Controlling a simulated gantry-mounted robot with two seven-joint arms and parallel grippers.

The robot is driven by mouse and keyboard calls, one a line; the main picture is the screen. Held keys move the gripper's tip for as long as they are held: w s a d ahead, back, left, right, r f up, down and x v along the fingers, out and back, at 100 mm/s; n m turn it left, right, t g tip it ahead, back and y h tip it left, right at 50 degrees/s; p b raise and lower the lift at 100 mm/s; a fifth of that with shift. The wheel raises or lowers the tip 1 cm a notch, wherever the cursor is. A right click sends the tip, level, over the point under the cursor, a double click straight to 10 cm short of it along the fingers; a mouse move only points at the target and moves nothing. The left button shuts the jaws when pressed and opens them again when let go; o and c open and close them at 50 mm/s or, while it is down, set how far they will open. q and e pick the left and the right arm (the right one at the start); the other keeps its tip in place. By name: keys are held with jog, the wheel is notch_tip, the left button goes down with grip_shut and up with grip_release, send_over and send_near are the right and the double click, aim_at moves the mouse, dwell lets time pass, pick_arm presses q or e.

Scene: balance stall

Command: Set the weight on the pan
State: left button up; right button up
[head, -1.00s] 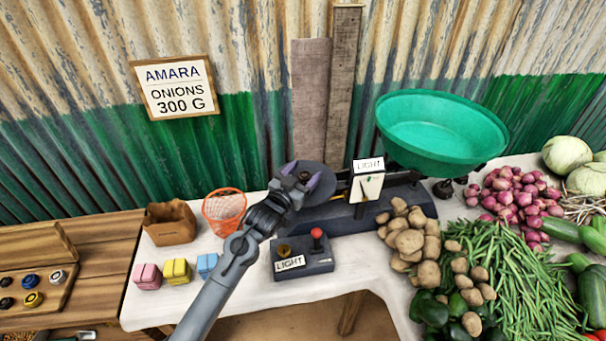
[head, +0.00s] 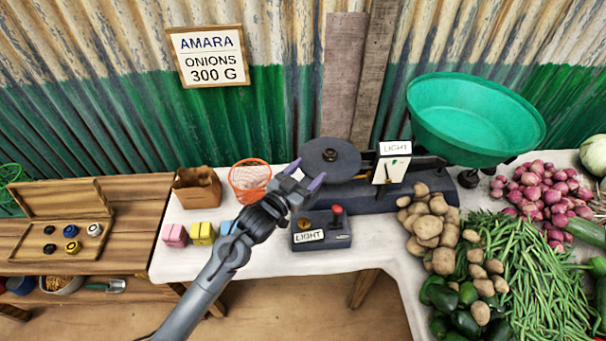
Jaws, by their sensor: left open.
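The scale's dark round pan (head: 318,172) is on the left end of the scale. A small dark brownish weight (head: 330,154) rests near the middle of this pan. My left gripper (head: 306,173) is open and empty, its purple-tipped fingers spread at the pan's near left edge, apart from the weight. A large green bowl (head: 470,118) sits on the scale's right end. The scale's dark base (head: 352,195) carries a white dial marked LIGHT (head: 391,170). My right gripper is not in view.
An open wooden box (head: 60,247) with several weights lies on the left bench. A paper bag (head: 196,188), an orange net basket (head: 247,180) and coloured blocks (head: 202,232) stand left of my arm. A LIGHT control box (head: 322,232) stands in front. Potatoes (head: 428,225) and onions (head: 530,190) fill the right.

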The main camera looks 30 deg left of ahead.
pick_arm(q)
jog(key=s+d+f+n+g+y, duration=0.15)
jog(key=s+f+g, duration=0.55)
jog(key=s+f, duration=0.7)
jog(key=s+f+g+y, duration=0.1)
jog(key=s+g, duration=0.6)
jog(key=s, duration=1.5)
jog(key=shift+s+f, duration=0.2)
jog(key=shift+f, duration=0.6)
jog(key=shift+y, duration=0.25)
